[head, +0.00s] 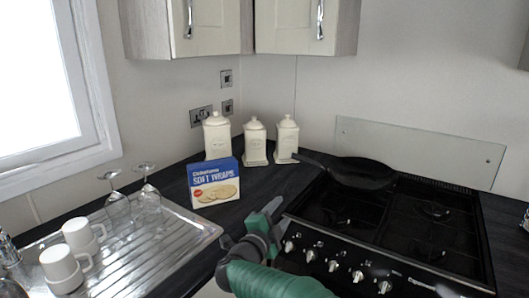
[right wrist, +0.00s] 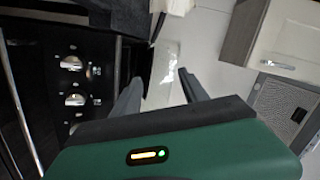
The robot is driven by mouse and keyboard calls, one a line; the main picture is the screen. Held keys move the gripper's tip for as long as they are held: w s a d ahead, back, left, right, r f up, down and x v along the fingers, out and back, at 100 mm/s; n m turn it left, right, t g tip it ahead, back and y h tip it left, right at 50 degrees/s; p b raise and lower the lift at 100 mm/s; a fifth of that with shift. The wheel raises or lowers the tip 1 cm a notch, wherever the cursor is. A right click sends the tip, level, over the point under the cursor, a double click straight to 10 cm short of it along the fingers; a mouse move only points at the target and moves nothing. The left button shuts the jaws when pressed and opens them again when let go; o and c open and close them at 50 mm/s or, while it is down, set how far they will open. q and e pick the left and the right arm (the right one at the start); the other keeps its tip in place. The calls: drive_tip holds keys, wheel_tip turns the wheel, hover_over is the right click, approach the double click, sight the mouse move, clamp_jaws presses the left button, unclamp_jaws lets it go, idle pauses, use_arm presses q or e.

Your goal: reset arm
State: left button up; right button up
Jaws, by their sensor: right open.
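My right gripper (head: 265,222) shows in the head view in front of the hob's left front corner, with its green arm coming in from the bottom. It is open and empty. The hob knobs (right wrist: 74,80) show to the left of the fingers in that view. My left gripper is in neither view.
A black hob (head: 390,222) with a frying pan (head: 350,172) is at the right. A blue soft wraps box (head: 213,184) and three cream canisters (head: 254,142) stand on the counter. Upturned glasses (head: 148,195) and white mugs (head: 62,268) are on the steel drainer (head: 170,245).

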drive_tip(key=s+d+f+n+g+y, duration=0.4)
drive_tip(key=s+f+n+y, duration=0.55)
drive_tip(key=f+n, duration=0.4)
drive_tip(key=s+d+f+n+g+h, duration=0.1)
drive_tip(key=s+d+f+n+g, duration=0.4)
drive_tip(key=s, duration=0.8)
drive_tip(key=s+d+f+g+h, duration=0.1)
drive_tip(key=s+d+f+g, duration=0.4)
drive_tip(key=s, duration=0.9)
wheel_tip(320, 180, up, 16)
drive_tip(key=d+t+p, duration=0.1)
drive_tip(key=p, duration=1.6)
drive_tip(key=shift+s+d, duration=0.2)
drive_tip(key=shift+s, duration=0.1)
drive_tip(key=shift+y, duration=0.25)
